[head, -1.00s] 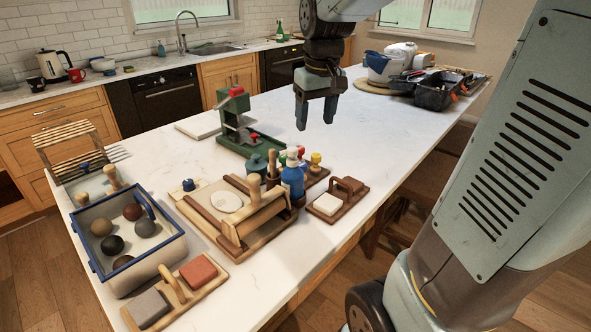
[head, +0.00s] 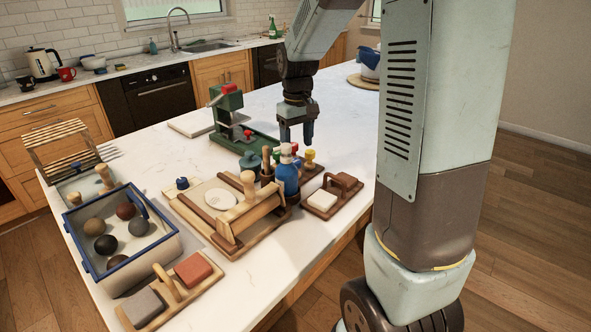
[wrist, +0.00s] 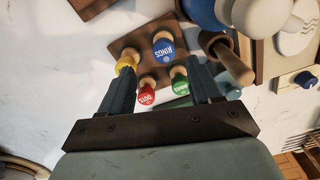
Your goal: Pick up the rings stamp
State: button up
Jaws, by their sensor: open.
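The rings stamp (wrist: 163,50) has a round blue top lettered RINGS and a wooden handle. It stands in a brown wooden rack (wrist: 140,38) in the wrist view. Around it are a yellow stamp (wrist: 125,62), a red DOTS stamp (wrist: 147,95) and a green stamp (wrist: 181,88). My gripper (wrist: 162,72) is open, and its fingers straddle the group from above without visibly gripping anything. In the head view my gripper (head: 296,139) hangs just above the rack area, and I cannot make out the rings stamp there.
A blue bottle with a pale top (head: 287,176) stands close in front of the stamps. A green press (head: 230,115) is to the left, and a brown block holder (head: 333,195) to the right. The white counter (head: 345,110) is clear behind my gripper.

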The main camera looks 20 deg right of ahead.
aim_at(295, 160)
jog(key=shift+a+f, duration=0.15)
jog(key=shift+f, duration=1.75)
jog(key=shift+a+f, duration=0.15)
jog(key=shift+f, duration=1.7)
jog(key=c, duration=1.1)
jog(key=shift+r, duration=0.15)
